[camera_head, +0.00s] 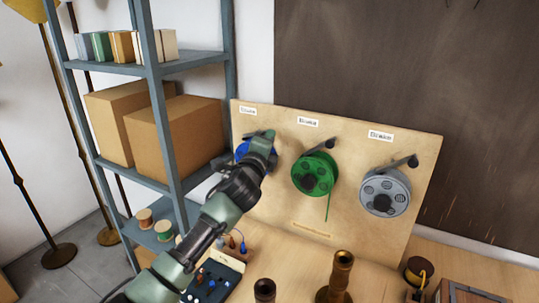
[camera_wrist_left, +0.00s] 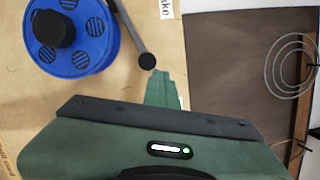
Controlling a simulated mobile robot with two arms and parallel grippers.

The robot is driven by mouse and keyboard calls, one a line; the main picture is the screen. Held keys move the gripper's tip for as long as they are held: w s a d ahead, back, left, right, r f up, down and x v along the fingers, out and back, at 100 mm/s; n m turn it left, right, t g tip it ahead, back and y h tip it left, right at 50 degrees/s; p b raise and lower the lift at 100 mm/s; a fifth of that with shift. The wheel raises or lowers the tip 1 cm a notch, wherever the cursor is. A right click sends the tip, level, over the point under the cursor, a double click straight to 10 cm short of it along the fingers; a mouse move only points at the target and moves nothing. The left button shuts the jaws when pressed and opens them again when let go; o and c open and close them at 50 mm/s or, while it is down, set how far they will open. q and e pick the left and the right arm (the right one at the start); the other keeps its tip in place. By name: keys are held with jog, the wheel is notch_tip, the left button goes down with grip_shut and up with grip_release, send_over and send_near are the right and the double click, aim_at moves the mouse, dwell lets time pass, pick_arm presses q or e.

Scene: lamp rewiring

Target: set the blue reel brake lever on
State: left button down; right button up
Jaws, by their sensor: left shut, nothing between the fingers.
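The blue reel (camera_head: 242,149) hangs on the wooden board at its left end, mostly hidden behind my left gripper (camera_head: 264,136) in the head view. In the left wrist view the blue reel (camera_wrist_left: 72,40) is at top left with a black hub. Its brake lever (camera_wrist_left: 130,32) is a grey bar slanting down beside the reel to a dark round knob. My left gripper (camera_wrist_left: 162,78) is shut and empty, its tip just below and right of the knob. I cannot tell whether they touch. My right gripper is not in view.
A green reel (camera_head: 315,174) and a grey reel (camera_head: 385,193) hang further right on the board (camera_head: 345,225), each with a dark lever at its upper right. A metal shelf (camera_head: 165,120) with boxes stands left. Brass lamp parts (camera_head: 337,275) and a dark tray stand below the board.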

pick_arm(q)
jog(key=shift+w+a+f, duration=0.1)
jog(key=shift+a+f, duration=0.15)
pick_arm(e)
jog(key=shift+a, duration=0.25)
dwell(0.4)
